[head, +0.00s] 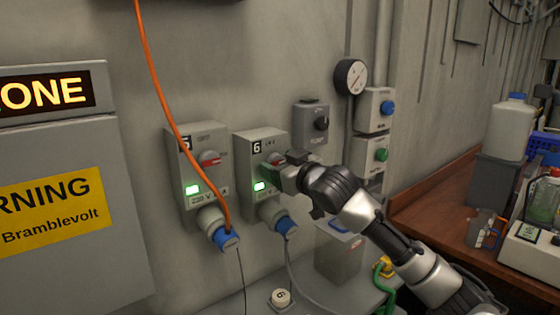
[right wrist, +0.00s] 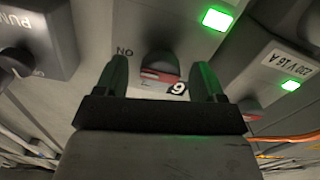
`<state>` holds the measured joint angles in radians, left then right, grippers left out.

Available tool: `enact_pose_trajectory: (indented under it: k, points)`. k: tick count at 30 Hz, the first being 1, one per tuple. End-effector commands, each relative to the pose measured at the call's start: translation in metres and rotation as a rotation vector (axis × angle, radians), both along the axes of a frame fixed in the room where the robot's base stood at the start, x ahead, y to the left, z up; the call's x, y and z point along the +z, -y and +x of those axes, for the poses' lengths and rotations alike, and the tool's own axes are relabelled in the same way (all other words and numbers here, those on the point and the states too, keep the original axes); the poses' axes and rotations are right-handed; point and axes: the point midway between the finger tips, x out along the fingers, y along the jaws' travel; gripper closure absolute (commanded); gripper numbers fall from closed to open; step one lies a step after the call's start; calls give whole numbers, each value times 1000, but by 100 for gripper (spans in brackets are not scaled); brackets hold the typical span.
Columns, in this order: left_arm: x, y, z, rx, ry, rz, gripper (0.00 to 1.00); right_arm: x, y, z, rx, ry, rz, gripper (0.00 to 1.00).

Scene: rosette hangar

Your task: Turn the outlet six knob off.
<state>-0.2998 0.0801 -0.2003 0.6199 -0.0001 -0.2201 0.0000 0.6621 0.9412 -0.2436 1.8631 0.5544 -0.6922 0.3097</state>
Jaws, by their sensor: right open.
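The outlet six box (head: 247,169) is a grey wall unit with a "6" label, a lit green lamp and a blue plug below. Its knob (head: 277,157), grey with a red part, is partly hidden by my right gripper (head: 285,164). The right wrist view shows the knob (right wrist: 160,66) upside down between the fingertips of my open right gripper (right wrist: 162,75), with gaps on both sides. An "ON" mark is beside the knob, and the lamp (right wrist: 216,19) glows green. My left gripper is not in view.
The outlet five box (head: 184,165), also lit green, stands close on the left with an orange cable (head: 168,95) hanging across it. A grey switch box (head: 311,138) is close above right. A gauge (head: 350,77) and further boxes are right. A wooden bench (head: 425,208) holds containers.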

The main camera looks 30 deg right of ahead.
Motion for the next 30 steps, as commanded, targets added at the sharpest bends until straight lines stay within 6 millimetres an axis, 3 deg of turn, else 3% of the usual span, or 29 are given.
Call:
enact_pose_trajectory:
  k: [6,16,30]
  points:
    - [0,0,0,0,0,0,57,0,0,0,0,0,0,31]
    - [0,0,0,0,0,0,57,0,0,0,0,0,0,80]
    - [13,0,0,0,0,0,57,2,0,0,0,8,-127,80]
